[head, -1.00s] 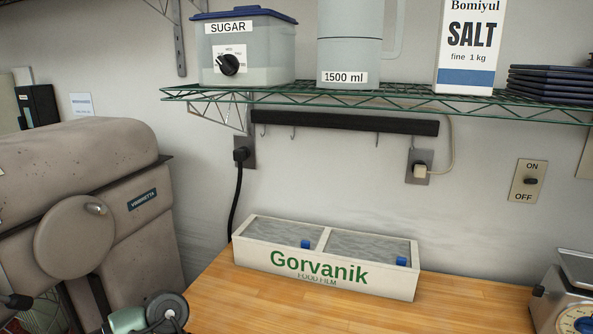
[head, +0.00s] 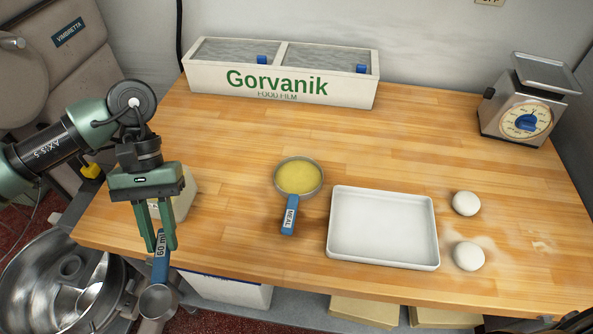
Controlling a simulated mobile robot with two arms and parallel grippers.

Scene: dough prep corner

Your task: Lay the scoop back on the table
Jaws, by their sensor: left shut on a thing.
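My left gripper (head: 160,246) is shut on the blue handle of a scoop (head: 157,301) marked 60 ml. The scoop hangs bowl down, and its metal bowl appears in front of the table's near left edge. No contents can be made out in the bowl. The wooden table (head: 245,140) fills the middle of the view. A second utensil, a round metal cup of yellow meal (head: 299,177) with a blue handle marked MEAL, lies on the table to the right of the gripper. My right gripper is not in view.
A pale container (head: 187,195) stands behind my left gripper, partly hidden. A white tray (head: 383,228), two dough balls (head: 467,203) (head: 469,256) and a scale (head: 525,105) are to the right. Bare wood lies between the container and the meal cup.

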